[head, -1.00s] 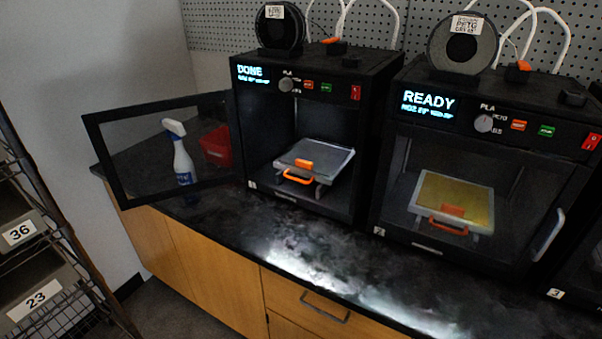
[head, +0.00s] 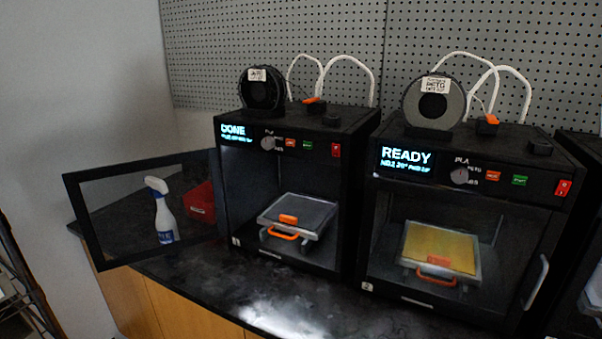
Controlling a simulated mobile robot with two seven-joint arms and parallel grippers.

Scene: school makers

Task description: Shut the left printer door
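The left printer (head: 290,122) is a black box on the dark counter, with a display reading DONE. Its door (head: 88,222) is a black frame with a clear pane. The door stands wide open, swung out to the left from the printer's left front edge. Inside the printer a grey print plate with an orange handle (head: 284,235) lies on the bed. Neither of my grippers shows in the head view.
A white and blue spray bottle (head: 165,215) and a red bin (head: 200,203) show through the door pane. A second printer (head: 470,160) reading READY stands to the right, its door shut. The counter (head: 200,285) in front of the left printer is clear.

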